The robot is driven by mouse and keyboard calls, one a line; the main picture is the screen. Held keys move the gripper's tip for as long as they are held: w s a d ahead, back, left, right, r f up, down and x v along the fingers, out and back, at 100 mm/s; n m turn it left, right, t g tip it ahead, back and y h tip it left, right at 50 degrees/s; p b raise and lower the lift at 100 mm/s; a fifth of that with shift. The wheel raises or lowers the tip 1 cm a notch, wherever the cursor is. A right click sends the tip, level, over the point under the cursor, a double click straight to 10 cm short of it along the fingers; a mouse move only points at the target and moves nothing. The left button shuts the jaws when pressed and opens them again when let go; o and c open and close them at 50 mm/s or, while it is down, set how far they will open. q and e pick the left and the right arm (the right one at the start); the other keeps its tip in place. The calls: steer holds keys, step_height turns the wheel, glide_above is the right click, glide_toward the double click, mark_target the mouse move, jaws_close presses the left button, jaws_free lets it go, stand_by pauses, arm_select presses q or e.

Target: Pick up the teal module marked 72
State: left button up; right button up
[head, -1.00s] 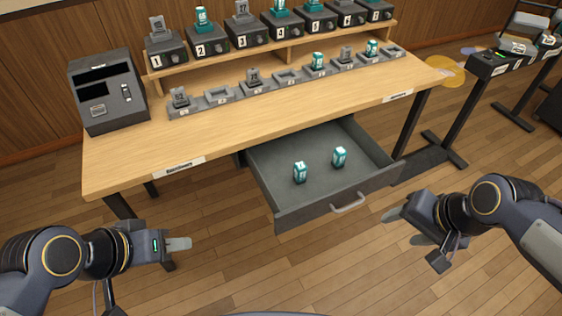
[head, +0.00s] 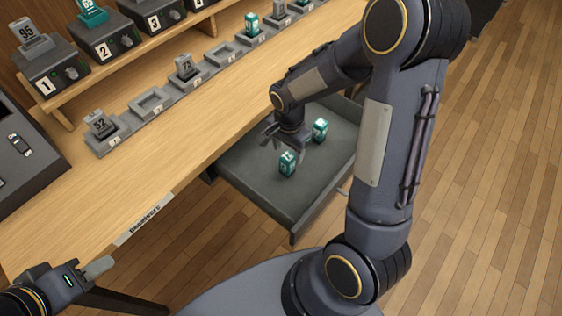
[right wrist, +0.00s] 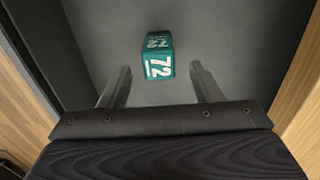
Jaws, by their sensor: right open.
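The teal module marked 72 (right wrist: 158,56) stands in the drawer and shows in the right wrist view, ahead of and between my open right fingers, with nothing gripped. In the head view my right gripper (head: 284,143) is low over the open drawer (head: 250,190). Two teal modules stand there: a nearer one (head: 287,163) just in front of the gripper and another (head: 319,130) to its right. Their numbers are too small to read in that view. My left gripper (head: 98,268) is at the lower left, away from the drawer; its jaw opening is unclear.
The wooden table (head: 130,185) carries a row of trays, some holding modules such as the grey 52 (head: 99,123) and grey 73 (head: 184,66). A shelf behind holds numbered fader boxes (head: 103,35).

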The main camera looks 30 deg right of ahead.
mark_target(288, 156)
step_height(288, 156, down, 6)
steer(key=shift+s+a+r, duration=0.1)
steer(key=shift+a+r, duration=0.05)
steer(key=c, duration=1.1)
steer(key=shift+r, duration=0.15)
